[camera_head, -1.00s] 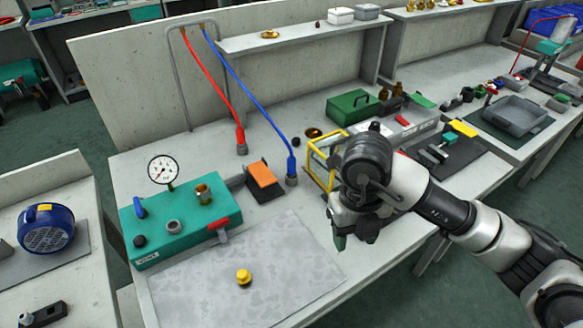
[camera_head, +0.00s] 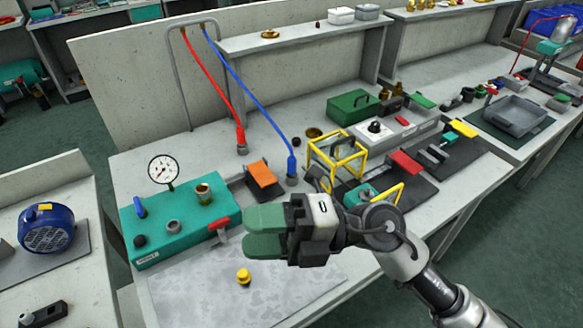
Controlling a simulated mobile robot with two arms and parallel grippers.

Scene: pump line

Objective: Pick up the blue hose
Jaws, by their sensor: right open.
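The blue hose (camera_head: 251,98) hangs from the top of a grey pipe stand (camera_head: 176,75) and slants down to the right. Its blue end fitting (camera_head: 291,165) stands in a small grey socket (camera_head: 292,181) on the bench. My right gripper (camera_head: 250,232) is open and empty, its green-padded fingers pointing left. In the picture it lies below the hose's end fitting, over the pale mat and apart from the hose. My left gripper is not in view.
A red hose (camera_head: 207,75) hangs beside the blue one. A teal pump box (camera_head: 180,228) with a gauge stands at left. An orange-topped block (camera_head: 262,174) and a yellow frame (camera_head: 335,152) flank the socket. A yellow knob (camera_head: 244,277) sits on the pale mat (camera_head: 200,297).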

